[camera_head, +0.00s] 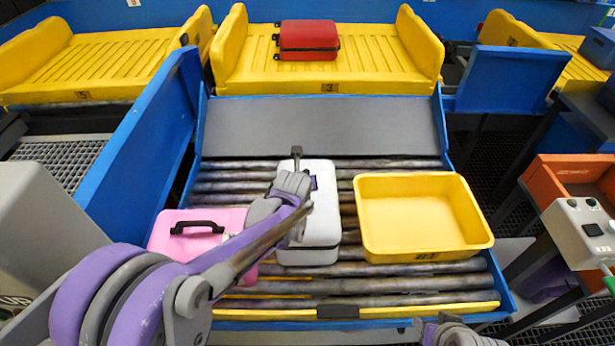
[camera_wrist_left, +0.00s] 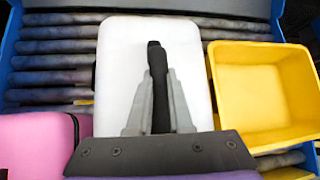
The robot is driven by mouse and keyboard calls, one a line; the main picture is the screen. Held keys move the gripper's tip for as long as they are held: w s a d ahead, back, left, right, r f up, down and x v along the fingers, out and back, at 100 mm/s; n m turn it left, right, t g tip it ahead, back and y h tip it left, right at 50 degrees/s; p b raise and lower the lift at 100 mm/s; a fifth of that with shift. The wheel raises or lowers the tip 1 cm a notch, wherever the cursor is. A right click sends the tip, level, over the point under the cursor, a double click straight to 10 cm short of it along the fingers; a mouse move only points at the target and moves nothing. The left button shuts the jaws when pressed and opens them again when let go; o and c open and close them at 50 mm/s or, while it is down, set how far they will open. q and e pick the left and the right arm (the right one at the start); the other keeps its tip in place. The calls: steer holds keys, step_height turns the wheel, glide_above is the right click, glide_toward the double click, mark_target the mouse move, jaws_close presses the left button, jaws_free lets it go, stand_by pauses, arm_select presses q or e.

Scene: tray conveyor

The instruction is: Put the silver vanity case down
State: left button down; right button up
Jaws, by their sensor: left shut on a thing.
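The silver vanity case (camera_head: 322,225), pale and nearly white, is over the rollers between a pink case and a yellow bin. It also shows in the left wrist view (camera_wrist_left: 115,65). My left gripper (camera_head: 296,172) is above the case, with its fingers on either side of the dark handle (camera_wrist_left: 158,60). It is shut on that handle. The case looks level; whether its underside touches the rollers I cannot tell. My left arm hides part of its left side. My right gripper's fingers are not in view.
The pink case (camera_head: 170,235) is close on the left, and the yellow bin (camera_head: 372,250) is close on the right. Bare rollers (camera_head: 235,175) lie behind and in front. A grey ramp (camera_head: 320,125) leads up to a yellow tray (camera_head: 375,80) holding a red case (camera_head: 309,38).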

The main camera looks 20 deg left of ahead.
arm_select(q)
steer(key=shift+w+f, duration=0.1)
steer(key=shift+f, duration=1.75)
steer(key=shift+f, duration=0.15)
steer(key=c, duration=0.8)
jaws_free()
